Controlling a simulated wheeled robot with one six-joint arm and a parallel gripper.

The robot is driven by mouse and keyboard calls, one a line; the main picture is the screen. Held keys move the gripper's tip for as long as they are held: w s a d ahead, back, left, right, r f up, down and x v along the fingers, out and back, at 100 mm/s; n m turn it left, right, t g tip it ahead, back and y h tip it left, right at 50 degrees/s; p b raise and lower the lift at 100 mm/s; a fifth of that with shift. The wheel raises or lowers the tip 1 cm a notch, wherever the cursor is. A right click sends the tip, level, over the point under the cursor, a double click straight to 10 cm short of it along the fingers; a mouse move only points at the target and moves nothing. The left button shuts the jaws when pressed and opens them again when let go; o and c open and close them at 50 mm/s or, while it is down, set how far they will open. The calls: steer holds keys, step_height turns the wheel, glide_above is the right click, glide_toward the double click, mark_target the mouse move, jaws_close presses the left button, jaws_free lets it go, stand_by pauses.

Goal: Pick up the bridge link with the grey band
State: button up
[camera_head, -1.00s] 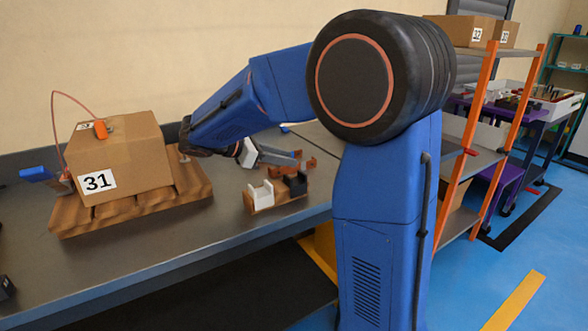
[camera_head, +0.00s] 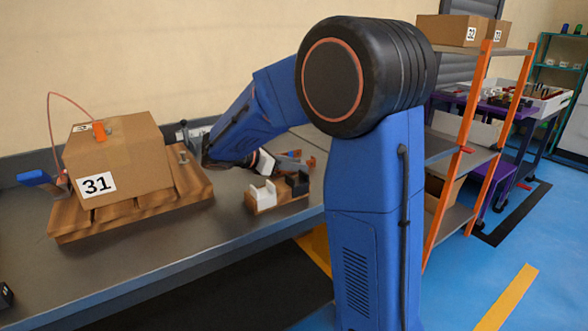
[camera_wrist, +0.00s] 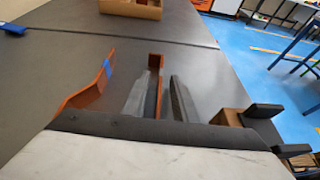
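In the wrist view my gripper (camera_wrist: 160,98) shows two grey fingers set apart, pointing over the bench. A copper-coloured bridge link (camera_wrist: 156,62) stands with its raised end just beyond and between the fingertips. Its lower part is largely hidden by the fingers, and I cannot make out a grey band on it. A second copper link with a blue band (camera_wrist: 96,84) lies to the left of the fingers, apart from them.
A wooden holder with white and black forked blocks (camera_head: 262,197) stands near the bench's front edge, close to my gripper. Box 31 (camera_head: 125,155) sits on a wooden pallet (camera_head: 75,225) to the left. Orange-posted shelving (camera_head: 463,150) stands at the right.

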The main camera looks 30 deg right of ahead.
steer(key=shift+d+f, duration=0.1)
steer(key=shift+d, duration=0.05)
steer(key=shift+c, duration=0.4)
jaws_close()
